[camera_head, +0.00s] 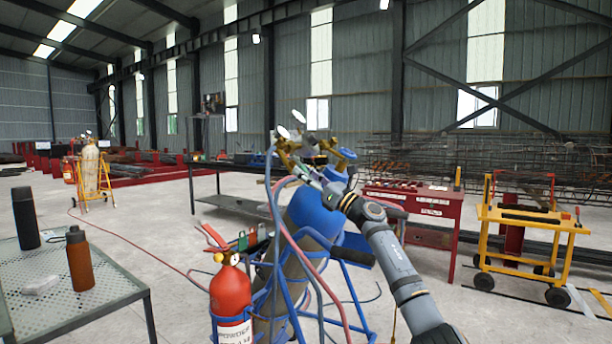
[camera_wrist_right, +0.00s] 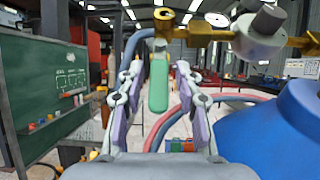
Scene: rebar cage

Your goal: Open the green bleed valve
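The green bleed valve lever (camera_wrist_right: 158,82) hangs down from a brass fitting (camera_wrist_right: 165,22) in the right wrist view. My right gripper (camera_wrist_right: 157,74) is open, with one finger on each side of the lever and a visible gap on both sides. In the head view my right gripper (camera_head: 322,178) reaches the brass regulators (camera_head: 290,150) on top of the blue-shouldered gas cylinders (camera_head: 314,212). The lever cannot be made out clearly there. My left gripper is in neither view.
Red and blue hoses (camera_head: 277,210) loop down beside the cylinders. A red fire extinguisher (camera_head: 231,292) stands at their left. A mesh table (camera_head: 75,312) with bottles is at left. A yellow cart (camera_head: 530,222) and red cabinet (camera_head: 425,206) stand at right. A green board (camera_wrist_right: 50,90) is left in the wrist view.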

